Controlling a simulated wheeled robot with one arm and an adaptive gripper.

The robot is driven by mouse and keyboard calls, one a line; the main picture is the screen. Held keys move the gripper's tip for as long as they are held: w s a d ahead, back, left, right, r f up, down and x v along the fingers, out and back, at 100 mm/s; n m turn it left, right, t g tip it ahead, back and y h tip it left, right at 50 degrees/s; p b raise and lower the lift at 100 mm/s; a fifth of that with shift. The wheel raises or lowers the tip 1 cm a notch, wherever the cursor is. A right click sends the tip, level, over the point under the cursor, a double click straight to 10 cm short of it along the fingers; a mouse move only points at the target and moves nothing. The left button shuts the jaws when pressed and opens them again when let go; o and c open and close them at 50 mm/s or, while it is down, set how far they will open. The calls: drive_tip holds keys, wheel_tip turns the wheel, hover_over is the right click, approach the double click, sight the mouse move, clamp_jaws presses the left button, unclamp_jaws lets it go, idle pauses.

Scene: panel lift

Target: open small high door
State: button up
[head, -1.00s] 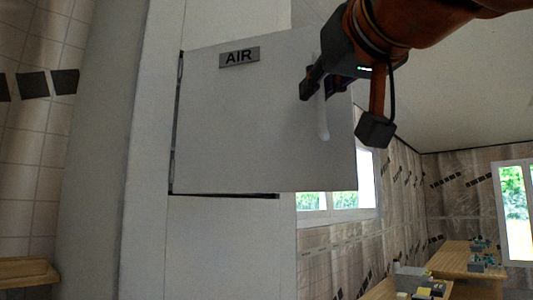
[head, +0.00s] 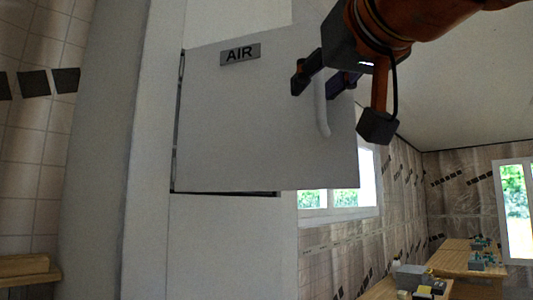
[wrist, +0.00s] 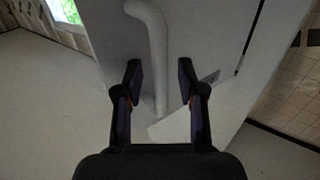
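The small high door (head: 250,120) is a pale grey panel with an "AIR" label (head: 240,54) near its upper left. It is ajar: its right side stands out from the wall, and a dark gap shows along the left and lower edges. A white bar handle (head: 321,110) is upright near the door's right side. My gripper (head: 321,83) is at the handle's upper part, with its fingers apart on either side. In the wrist view the handle (wrist: 158,60) runs between the spread fingers of my gripper (wrist: 160,75), with space on both sides.
The white wall (head: 230,245) continues below the door. A window (head: 340,200) shows behind the door at right. Wooden tables (head: 455,258) with small items stand far at lower right. A wooden ledge (head: 25,268) is at lower left.

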drive_tip(key=v, duration=1.2)
